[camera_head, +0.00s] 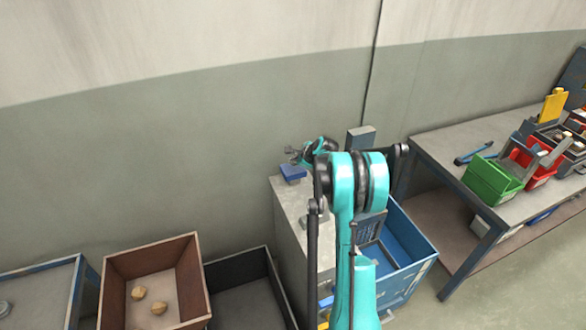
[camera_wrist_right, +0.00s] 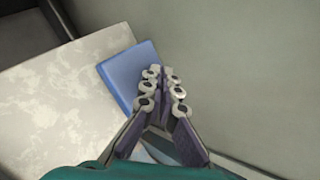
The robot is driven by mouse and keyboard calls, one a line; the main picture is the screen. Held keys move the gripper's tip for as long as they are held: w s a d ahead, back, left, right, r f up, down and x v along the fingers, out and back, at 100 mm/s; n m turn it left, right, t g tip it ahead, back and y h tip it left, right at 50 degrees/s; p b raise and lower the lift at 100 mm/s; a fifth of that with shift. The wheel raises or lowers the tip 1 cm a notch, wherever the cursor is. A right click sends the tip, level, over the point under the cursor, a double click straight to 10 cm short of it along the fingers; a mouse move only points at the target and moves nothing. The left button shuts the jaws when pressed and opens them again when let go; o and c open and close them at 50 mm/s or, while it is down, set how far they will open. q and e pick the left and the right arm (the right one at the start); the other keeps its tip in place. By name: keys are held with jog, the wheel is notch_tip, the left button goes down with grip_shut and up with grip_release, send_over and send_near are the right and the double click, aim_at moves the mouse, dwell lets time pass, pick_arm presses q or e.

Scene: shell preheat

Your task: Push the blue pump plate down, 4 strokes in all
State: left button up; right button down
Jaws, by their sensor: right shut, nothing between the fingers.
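The blue pump plate (camera_head: 293,174) sits at the back left corner of a light grey cabinet top, by the wall. In the right wrist view the plate (camera_wrist_right: 122,68) lies tilted in the picture beside the fingertips. My right gripper (camera_head: 294,154) is shut and empty, close above the plate in the head view. In the wrist view its fingertips (camera_wrist_right: 163,88) overlap the plate's right edge. I cannot tell whether they touch it. Whatever is under the plate is hidden. My left gripper is not in view.
The cabinet top (camera_wrist_right: 55,100) is mostly bare. My right arm hides part of the cabinet and a blue bin (camera_head: 408,243). A brown box (camera_head: 118,272) with two lumps stands at lower left. A workbench (camera_head: 455,140) with green and red bins stands at right.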

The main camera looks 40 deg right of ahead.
aim_at(294, 169)
notch_tip(294, 169, up, 5)
jog(key=p, duration=0.2)
jog(key=shift+p, duration=0.3)
dwell(1.7)
notch_tip(294, 169, up, 4)
jog(key=shift+f+p, duration=0.15)
jog(key=shift+p, duration=0.35)
jog(key=shift+f, duration=0.15)
jog(key=shift+f+b, duration=2.85)
jog(key=shift+f, duration=1.4)
